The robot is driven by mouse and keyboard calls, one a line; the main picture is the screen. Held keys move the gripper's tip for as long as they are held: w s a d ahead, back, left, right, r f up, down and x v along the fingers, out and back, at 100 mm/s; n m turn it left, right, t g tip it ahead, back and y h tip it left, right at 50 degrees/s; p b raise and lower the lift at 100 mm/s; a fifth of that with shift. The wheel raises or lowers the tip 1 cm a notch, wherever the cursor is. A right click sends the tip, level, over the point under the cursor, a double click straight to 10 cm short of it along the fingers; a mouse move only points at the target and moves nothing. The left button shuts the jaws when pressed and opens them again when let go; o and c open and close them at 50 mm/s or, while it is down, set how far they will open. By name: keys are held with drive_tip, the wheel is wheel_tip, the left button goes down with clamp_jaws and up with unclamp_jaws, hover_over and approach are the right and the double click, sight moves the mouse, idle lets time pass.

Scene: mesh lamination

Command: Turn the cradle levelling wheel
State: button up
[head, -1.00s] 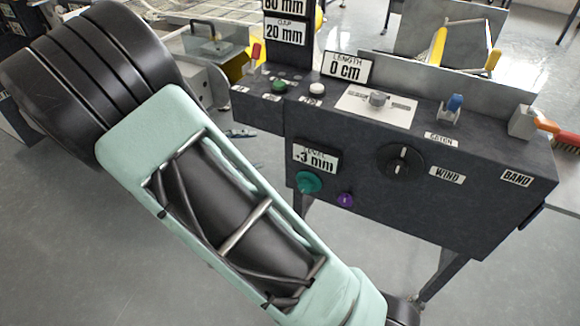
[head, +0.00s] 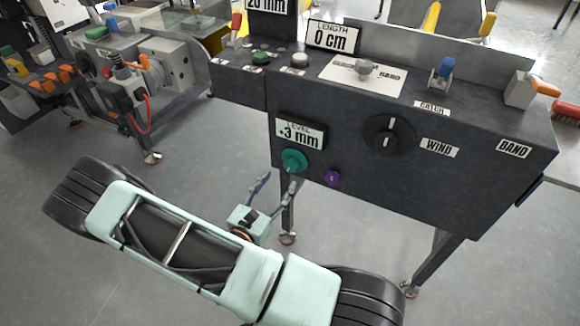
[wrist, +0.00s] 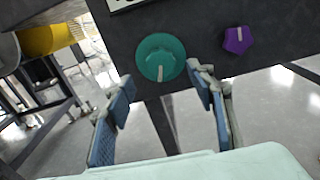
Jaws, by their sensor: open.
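The levelling wheel is a teal round knob (head: 293,160) on the front of the dark control panel, below the level display (head: 301,131), which reads +3 mm. In the wrist view the teal knob (wrist: 160,57) has a pale pointer mark pointing down. My gripper (head: 272,187) is below and a little left of the knob in the head view, fingers pointing up. In the wrist view my gripper (wrist: 160,85) is open and empty, with blue-padded fingers apart. The knob appears just beyond the fingertips, between them; I see no contact.
A purple knob (head: 332,178) sits close to the right of the teal one; it also shows in the wrist view (wrist: 238,40). A black WIND dial (head: 389,137) is further right. The panel's leg (head: 287,215) stands behind my gripper.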

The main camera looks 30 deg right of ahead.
sight(289, 166)
drive_tip(key=b+x, duration=0.1)
drive_tip(key=x, duration=0.7)
drive_tip(key=shift+w+d, duration=0.15)
drive_tip(key=shift+d, duration=0.1)
drive_tip(key=c, duration=1.2)
drive_tip(key=shift+o, duration=0.2)
